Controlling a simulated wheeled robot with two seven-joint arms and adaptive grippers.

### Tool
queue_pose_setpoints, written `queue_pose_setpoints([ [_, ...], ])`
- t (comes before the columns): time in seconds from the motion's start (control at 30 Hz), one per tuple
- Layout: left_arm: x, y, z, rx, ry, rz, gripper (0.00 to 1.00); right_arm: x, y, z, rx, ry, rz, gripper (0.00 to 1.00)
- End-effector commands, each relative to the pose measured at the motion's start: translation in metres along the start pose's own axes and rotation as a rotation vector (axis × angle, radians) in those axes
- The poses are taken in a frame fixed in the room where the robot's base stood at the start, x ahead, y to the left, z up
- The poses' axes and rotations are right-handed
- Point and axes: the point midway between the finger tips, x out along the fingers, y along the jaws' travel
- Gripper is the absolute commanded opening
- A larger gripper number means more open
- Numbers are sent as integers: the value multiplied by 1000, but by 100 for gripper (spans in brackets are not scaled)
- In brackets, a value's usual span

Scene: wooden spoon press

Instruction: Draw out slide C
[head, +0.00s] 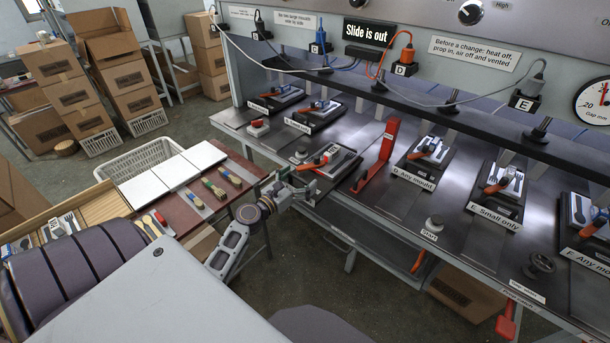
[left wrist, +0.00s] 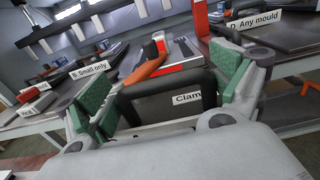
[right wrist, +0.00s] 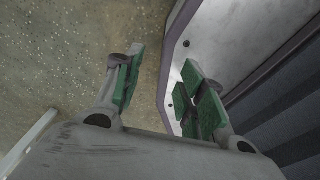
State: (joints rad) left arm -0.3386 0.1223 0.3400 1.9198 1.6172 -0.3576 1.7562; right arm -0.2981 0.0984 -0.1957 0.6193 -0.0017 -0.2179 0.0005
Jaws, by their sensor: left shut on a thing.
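Slide C (head: 334,162) is the mould plate between slides B and D, with an orange-handled clamp on it. It sits nearer the press's front edge than slides B (head: 316,115) and D (head: 425,154). My left gripper (head: 297,187) is at its front end. In the left wrist view the green-padded fingers are at both sides of a black bar handle (left wrist: 180,79), with the orange clamp lever (left wrist: 150,65) just behind it. A "Clam…" label is partly hidden. My right gripper (right wrist: 158,88) is open and empty, over floor beside a pale panel; the head view does not show it.
A red upright bar (head: 382,154) stands on the press bed right of slide C. A black sign reading "Slide is out" (head: 367,32) is on the panel above. Floor below is mostly clear.

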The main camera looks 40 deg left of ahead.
Motion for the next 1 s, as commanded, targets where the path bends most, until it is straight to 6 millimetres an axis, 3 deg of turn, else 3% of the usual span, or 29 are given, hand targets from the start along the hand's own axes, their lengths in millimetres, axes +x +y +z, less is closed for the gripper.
queue_pose_setpoints([
  [0.2,-7,0,2,-1,-3,1,51,0,-2,8,0,-11,-2,40],
  [0.57,-8,0,0,-1,-1,-1,51,0,2,-14,0,17,2,40],
  [0.6,-8,0,0,-1,0,-1,99,0,2,-15,0,17,3,40],
  [0.83,-8,0,1,-1,-2,0,100,0,2,-12,1,14,2,40],
  [1.0,-8,0,1,-1,-2,0,100,0,-2,0,0,-2,-2,40],
])
